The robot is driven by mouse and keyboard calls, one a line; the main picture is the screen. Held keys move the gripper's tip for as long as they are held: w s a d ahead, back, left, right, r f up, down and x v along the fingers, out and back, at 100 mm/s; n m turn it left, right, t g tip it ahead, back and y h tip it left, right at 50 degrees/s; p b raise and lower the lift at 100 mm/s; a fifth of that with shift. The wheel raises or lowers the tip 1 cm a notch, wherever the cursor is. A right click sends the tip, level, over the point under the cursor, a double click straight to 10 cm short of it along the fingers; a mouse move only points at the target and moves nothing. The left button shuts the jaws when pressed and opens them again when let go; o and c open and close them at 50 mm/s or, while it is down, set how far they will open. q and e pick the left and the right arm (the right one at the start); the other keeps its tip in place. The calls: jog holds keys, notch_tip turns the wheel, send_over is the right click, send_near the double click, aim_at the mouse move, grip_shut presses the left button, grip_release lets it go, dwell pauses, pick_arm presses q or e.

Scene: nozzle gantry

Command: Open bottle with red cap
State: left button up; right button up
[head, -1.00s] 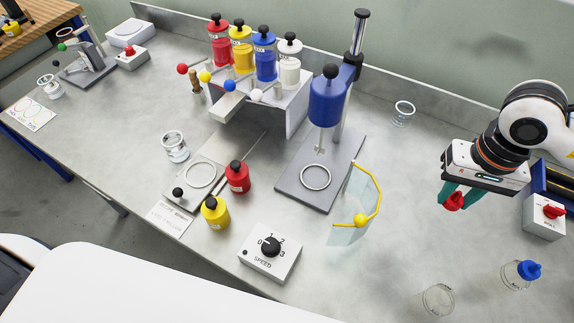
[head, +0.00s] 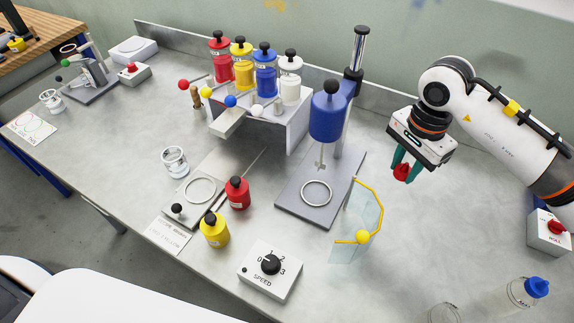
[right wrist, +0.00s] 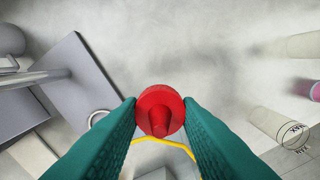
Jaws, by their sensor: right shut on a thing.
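My right gripper (head: 402,170) is shut on a red cap (head: 402,172) and holds it in the air above the bench, right of the blue stirrer. In the right wrist view the red cap (right wrist: 160,110) sits between the two teal fingers. A clear bottle (head: 444,313) without a visible cap stands at the bottom right, cut by the frame edge. A clear bottle with a blue cap (head: 537,287) stands to its right. The red cap is well apart from both bottles. My left gripper is not in view.
The blue stirrer (head: 327,120) and a clear shield with a yellow frame (head: 362,237) stand left of my right gripper. A speed dial box (head: 270,270) is at the front. A box with a red knob (head: 550,232) is at the right.

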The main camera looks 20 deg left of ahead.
jog(key=f+p, duration=0.1)
jog(key=f, duration=0.4)
jog(key=a+f+m, duration=0.1)
jog(key=f, duration=0.4)
jog(key=a+f+m+p, duration=0.1)
jog(key=f, duration=0.4)
jog(key=shift+w+a+f+p, duration=0.15)
jog(key=shift+w+f+p, duration=0.2)
jog(key=shift+w, duration=0.05)
jog(key=shift+f, duration=0.2)
jog(key=shift+f+b, duration=0.25)
jog(key=shift+b, duration=0.1)
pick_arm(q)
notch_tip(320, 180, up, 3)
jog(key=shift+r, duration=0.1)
pick_arm(e)
jog(key=o, duration=1.1)
jog(key=shift+r, duration=0.1)
